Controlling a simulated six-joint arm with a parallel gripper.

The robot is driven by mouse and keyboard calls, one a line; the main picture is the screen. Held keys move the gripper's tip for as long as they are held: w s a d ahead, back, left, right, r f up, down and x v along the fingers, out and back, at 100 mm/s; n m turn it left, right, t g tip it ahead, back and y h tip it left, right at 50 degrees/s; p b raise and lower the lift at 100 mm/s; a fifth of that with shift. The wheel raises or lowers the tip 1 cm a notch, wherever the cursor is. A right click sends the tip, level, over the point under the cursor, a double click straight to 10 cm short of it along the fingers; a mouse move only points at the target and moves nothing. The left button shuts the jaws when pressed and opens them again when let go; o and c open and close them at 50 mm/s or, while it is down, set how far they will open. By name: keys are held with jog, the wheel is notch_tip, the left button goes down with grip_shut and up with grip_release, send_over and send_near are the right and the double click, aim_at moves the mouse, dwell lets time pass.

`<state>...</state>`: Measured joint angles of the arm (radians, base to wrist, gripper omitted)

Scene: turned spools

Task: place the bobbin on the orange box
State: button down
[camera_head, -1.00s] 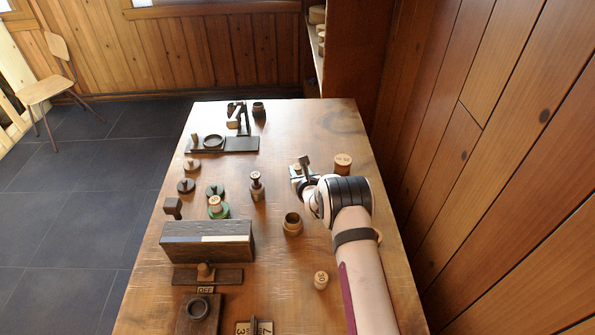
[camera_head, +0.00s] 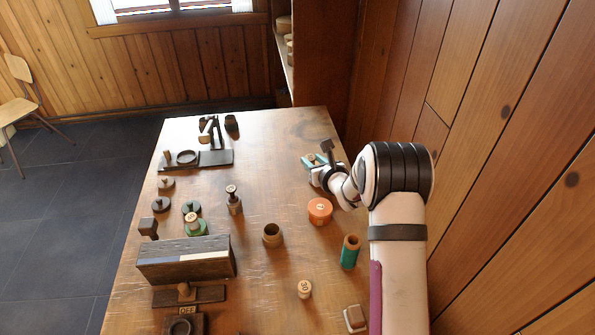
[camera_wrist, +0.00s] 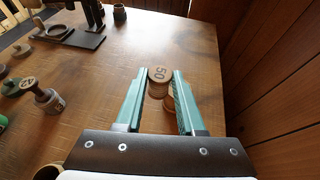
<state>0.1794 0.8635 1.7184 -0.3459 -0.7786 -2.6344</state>
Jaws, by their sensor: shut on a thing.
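The bobbin (camera_wrist: 160,75) is pale wood with a dark "50" on its round top. In the wrist view it sits between the teal fingertips of my gripper (camera_wrist: 159,84). In the head view my gripper (camera_head: 314,160) is at the right side of the table toward the far end, shut on the bobbin. I cannot tell whether the bobbin clears the table. The orange box (camera_head: 320,212) is a round orange tub with a pale label on top, standing on the table nearer than my gripper, close beside my arm. It is not visible in the wrist view.
A green cylinder with a wooden top (camera_head: 350,253) stands close to my arm. A wooden pot (camera_head: 272,236), a small wooden piece (camera_head: 304,289) and a dark post (camera_head: 234,201) stand mid-table. A long dark block (camera_head: 185,260) lies left. The far right table is clear.

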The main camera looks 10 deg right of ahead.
jog(key=s+d+r+n+g+y, duration=0.1)
jog(key=s+d+r+n+y, duration=0.1)
jog(key=s+d, duration=0.5)
jog(key=s+d+r+n+g+y, duration=0.1)
jog(key=s+d+r+n+y, duration=0.2)
jog(key=s+d, duration=0.35)
send_over(326, 211)
notch_tip(326, 211, down, 7)
jog(key=shift+s+f, duration=0.1)
jog(key=shift+f, duration=0.1)
notch_tip(326, 211, down, 3)
jog(key=shift+f, duration=0.5)
jog(key=shift+f, duration=0.15)
jog(key=c, duration=0.5)
grip_release()
